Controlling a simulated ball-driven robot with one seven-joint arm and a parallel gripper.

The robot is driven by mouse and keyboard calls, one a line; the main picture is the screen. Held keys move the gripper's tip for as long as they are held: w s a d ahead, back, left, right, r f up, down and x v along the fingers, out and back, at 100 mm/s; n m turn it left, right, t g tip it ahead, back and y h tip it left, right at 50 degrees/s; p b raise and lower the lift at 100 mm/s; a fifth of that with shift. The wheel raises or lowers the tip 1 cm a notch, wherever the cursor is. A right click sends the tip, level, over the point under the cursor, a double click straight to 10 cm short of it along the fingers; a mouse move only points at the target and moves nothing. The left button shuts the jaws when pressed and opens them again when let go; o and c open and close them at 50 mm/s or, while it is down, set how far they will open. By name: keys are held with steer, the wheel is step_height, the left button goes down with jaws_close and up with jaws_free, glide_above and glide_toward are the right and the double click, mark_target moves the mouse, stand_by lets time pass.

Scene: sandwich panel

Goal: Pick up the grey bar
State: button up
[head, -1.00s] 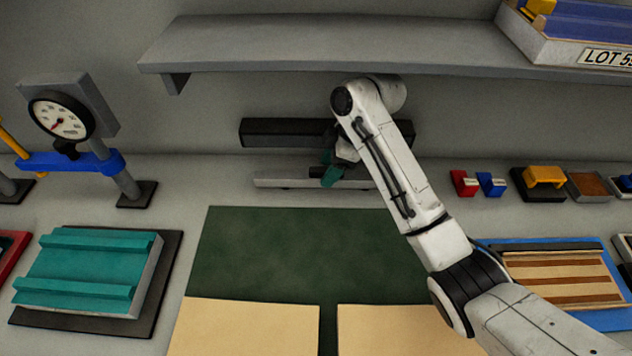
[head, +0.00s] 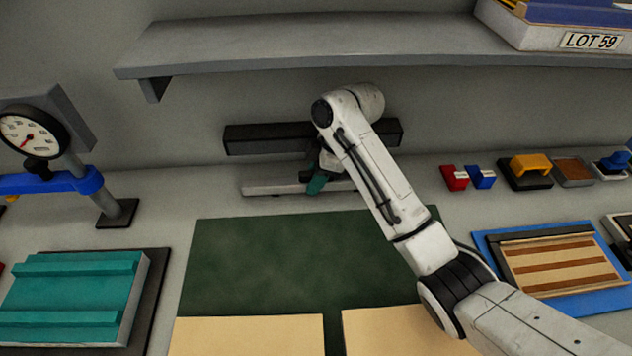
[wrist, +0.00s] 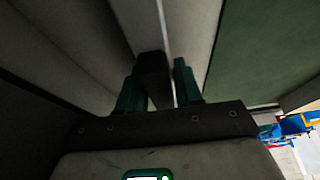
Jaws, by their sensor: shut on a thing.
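The light grey bar (head: 268,188) lies lengthwise on the bench against the back wall in the head view, below a dark rail. My gripper (head: 317,180) has teal fingers and reaches down at the bar's middle; my arm hides part of the bar's right half. In the wrist view, my gripper (wrist: 160,90) is shut on the grey bar, with a dark block (wrist: 153,78) between its fingers. The pale bar (wrist: 176,30) runs away above them. The exact contact is too dark to make out. The bar appears still low at the bench.
The dark rail (head: 265,138) is just behind the bar, and a grey shelf (head: 330,48) overhangs it. A dark green mat (head: 265,265) lies in front. A gauge stand (head: 33,137) is at left; small red (head: 454,178) and blue blocks are at right.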

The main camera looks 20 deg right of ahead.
mark_target(310, 172)
jaws_close()
steer(key=shift+r, duration=0.25)
step_height(310, 172, up, 4)
steer(key=p, duration=0.4)
steer(key=shift+f, duration=0.2)
steer(key=s+a+p, duration=0.1)
steer(key=s+p, duration=0.2)
steer(key=s, duration=0.2)
steer(key=s+a+p, duration=0.2)
steer(key=s+p, duration=0.1)
steer(key=s, duration=0.3)
steer(key=s+a+p, duration=0.2)
steer(key=s+p, duration=0.2)
steer(key=s, duration=0.1)
steer(key=shift+s+a+f, duration=0.2)
steer(key=shift+s+a, duration=0.05)
steer(key=shift+s, duration=0.25)
steer(key=shift+r, duration=0.1)
